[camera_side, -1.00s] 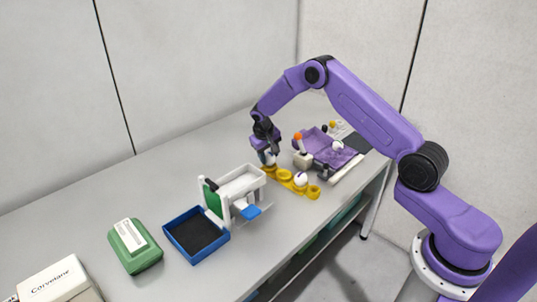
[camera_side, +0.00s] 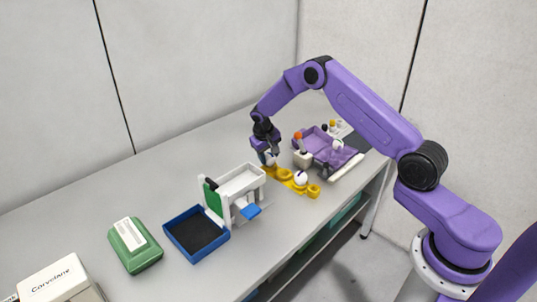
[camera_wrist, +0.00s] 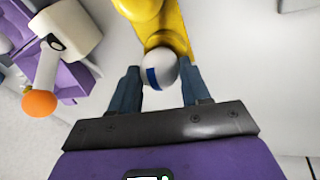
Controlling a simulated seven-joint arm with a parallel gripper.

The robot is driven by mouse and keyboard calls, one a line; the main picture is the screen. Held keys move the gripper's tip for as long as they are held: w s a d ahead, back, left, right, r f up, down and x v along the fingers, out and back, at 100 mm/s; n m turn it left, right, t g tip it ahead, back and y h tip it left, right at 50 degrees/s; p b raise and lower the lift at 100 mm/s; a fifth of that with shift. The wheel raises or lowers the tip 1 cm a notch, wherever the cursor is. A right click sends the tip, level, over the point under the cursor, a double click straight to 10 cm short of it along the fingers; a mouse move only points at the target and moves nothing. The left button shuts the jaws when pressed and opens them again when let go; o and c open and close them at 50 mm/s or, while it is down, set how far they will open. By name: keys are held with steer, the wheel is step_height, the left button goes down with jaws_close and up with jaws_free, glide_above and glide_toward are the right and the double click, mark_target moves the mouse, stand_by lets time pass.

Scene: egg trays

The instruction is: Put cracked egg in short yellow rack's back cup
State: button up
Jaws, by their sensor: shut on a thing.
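My gripper (camera_wrist: 161,84) is shut on a white egg with a blue band (camera_wrist: 161,66). The egg also shows below the fingers in the side view (camera_side: 270,161). The held egg is at the far left end of the yellow rack (camera_side: 284,175), over or in its end cup; I cannot tell if it touches the cup. The yellow rack also shows just beyond the egg in the wrist view (camera_wrist: 172,20). Another white egg with a dark mark (camera_side: 300,178) sits in the rack towards its near end. No crack is clear on either egg.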

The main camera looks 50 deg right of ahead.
steer(key=shift+f, duration=0.25)
stand_by(0.3)
stand_by(0.4)
steer(key=o, duration=0.7)
steer(key=shift+o, duration=0.2)
steer(key=v, duration=1.7)
steer(key=shift+r, duration=0.2)
